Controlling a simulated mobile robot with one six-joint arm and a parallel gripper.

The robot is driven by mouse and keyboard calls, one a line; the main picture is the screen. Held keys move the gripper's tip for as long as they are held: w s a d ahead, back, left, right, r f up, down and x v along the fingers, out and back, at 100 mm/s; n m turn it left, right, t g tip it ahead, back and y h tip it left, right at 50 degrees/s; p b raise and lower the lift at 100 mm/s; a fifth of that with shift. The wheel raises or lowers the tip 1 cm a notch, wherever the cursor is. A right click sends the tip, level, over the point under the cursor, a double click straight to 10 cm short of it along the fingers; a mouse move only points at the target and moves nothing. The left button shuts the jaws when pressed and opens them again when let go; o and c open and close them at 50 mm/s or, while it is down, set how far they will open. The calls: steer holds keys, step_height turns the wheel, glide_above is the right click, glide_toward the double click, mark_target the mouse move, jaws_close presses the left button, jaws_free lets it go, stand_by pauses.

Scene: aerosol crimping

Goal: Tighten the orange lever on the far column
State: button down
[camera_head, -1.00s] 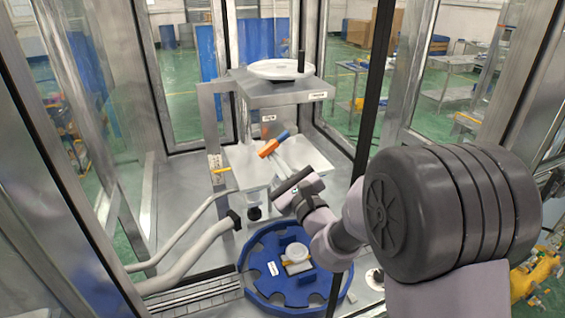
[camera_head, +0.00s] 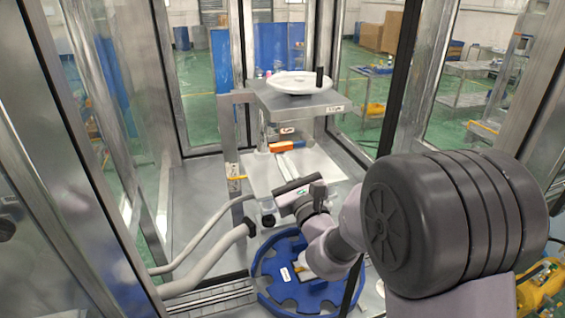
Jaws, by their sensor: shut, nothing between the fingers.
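The orange lever (camera_head: 287,147) is on the column between the upper and lower plates of the crimping machine, at the picture's centre. It lies nearly level across the picture, and its blue end is no longer clear to see. My gripper (camera_head: 285,163) is in front of and just below the lever, pointing away from the camera into the machine. Its pale fingers are shut and hold nothing. Their tips lie close to the lever; I cannot tell whether they touch it.
A white handwheel (camera_head: 298,83) with a black knob (camera_head: 319,77) tops the upper plate. The lower plate (camera_head: 318,167) lies under the fingers. A blue notched turntable (camera_head: 268,284) sits below my wrist. Grey hoses (camera_head: 205,260) run at left. Metal posts and clear panels enclose the cell.

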steer(key=shift+r, duration=0.1)
stand_by(0.4)
steer(key=b+v, duration=1.7)
steer(key=shift+s, duration=0.2)
steer(key=shift+d, duration=0.1)
